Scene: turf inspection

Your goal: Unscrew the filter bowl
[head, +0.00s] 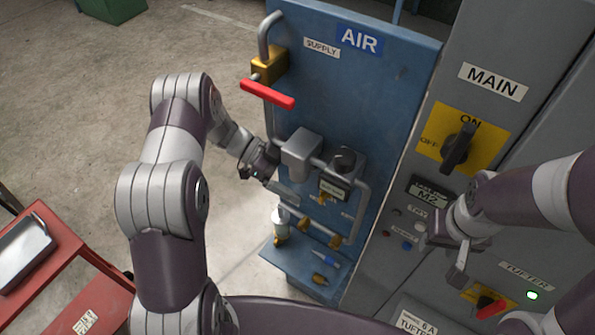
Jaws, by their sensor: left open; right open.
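A blue air panel (350,85) carries a grey block-shaped filter head (299,150) in its pipe line. Below it is a pale, clear-looking filter bowl (280,218) with a brass-coloured lower end. My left gripper's fingers partly cover the space between head and bowl, so I cannot tell whether they are joined. My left gripper (281,187) is open, just below the head and above the visible part of the bowl. I cannot tell whether it touches the bowl. My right gripper (455,255) is open and empty in front of the grey cabinet, away from the bowl.
A brass supply valve (270,66) has a red lever (267,95) lying across the pipe. A regulator with gauge (340,177) sits right of the head. Small items lie on the blue shelf (300,262). The grey cabinet has a MAIN switch (458,148). A red cart (75,270) stands lower left.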

